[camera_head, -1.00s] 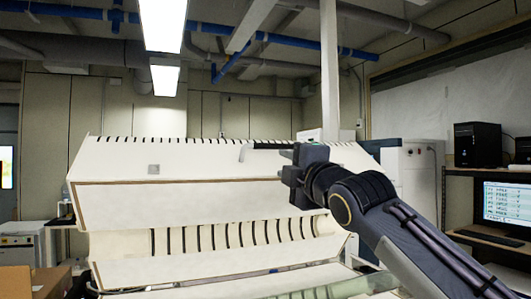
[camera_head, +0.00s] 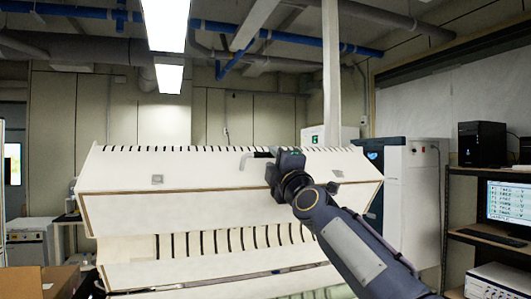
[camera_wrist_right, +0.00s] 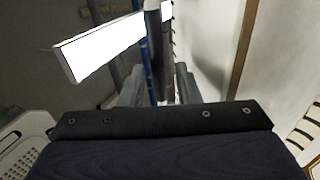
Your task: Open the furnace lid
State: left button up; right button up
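The furnace is a long white body with a slotted, raised lid (camera_head: 200,174). A gap with dark slots (camera_head: 215,240) shows below the lid's front edge. A handle (camera_head: 262,154) with a pale bent end stands at the lid's top edge. My right gripper (camera_head: 283,160) is at this handle, and its jaws are hard to make out in the head view. In the right wrist view, the two grey fingers (camera_wrist_right: 158,88) stand apart with a dark rod (camera_wrist_right: 163,55) between them. A blue strip shows beside the rod, so the fingers look open around it. My left gripper is out of view.
A white cabinet (camera_head: 415,190) stands behind the furnace's right end. A shelf with a computer tower (camera_head: 482,144) and monitor (camera_head: 508,203) is at the right. A cardboard box (camera_head: 62,281) is at the lower left. A pale vertical post (camera_head: 331,70) rises behind the furnace.

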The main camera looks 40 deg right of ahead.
jog(key=shift+p+x, duration=0.35)
jog(key=shift+x, duration=1.15)
grip_shut()
